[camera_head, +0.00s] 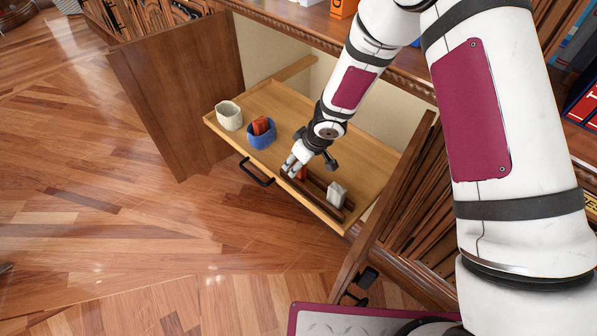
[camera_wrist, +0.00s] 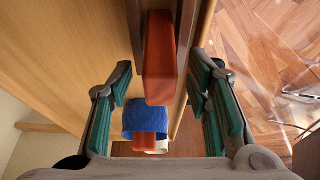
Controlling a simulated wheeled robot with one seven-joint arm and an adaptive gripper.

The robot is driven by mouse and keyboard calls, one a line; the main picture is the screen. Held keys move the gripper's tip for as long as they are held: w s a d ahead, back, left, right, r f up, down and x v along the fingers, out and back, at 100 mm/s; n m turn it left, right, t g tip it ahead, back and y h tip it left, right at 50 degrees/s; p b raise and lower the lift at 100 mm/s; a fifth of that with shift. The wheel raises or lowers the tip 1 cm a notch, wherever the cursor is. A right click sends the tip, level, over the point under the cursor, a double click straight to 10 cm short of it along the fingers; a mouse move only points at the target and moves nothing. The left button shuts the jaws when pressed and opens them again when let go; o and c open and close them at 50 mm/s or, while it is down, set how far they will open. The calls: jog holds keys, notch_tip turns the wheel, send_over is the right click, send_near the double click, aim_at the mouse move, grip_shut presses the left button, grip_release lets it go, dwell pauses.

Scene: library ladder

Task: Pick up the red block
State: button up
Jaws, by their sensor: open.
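A red block (camera_head: 301,173) sits in a dark brown rack with raised rails (camera_head: 318,189) on the pulled-out wooden drawer board. In the wrist view the red block (camera_wrist: 159,55) shows large, a little above the middle, between my fingers. My gripper (camera_head: 310,166) is open over that end of the rack, one finger on each side of the block and apart from it in the wrist view. A second red block (camera_head: 261,126) stands in a blue cup (camera_head: 262,138); it also shows low in the wrist view (camera_wrist: 145,146). My gripper partly hides the rack's block in the head view.
A white cup (camera_head: 229,117) stands left of the blue cup. A pale grey block (camera_head: 337,192) stands in the rack's near end. An open cabinet door (camera_head: 180,90) flanks the drawer board (camera_head: 285,104) on the left, another (camera_head: 395,215) on the right.

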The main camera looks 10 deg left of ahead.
jog(key=shift+f, duration=0.1)
grip_shut()
dwell(0.3)
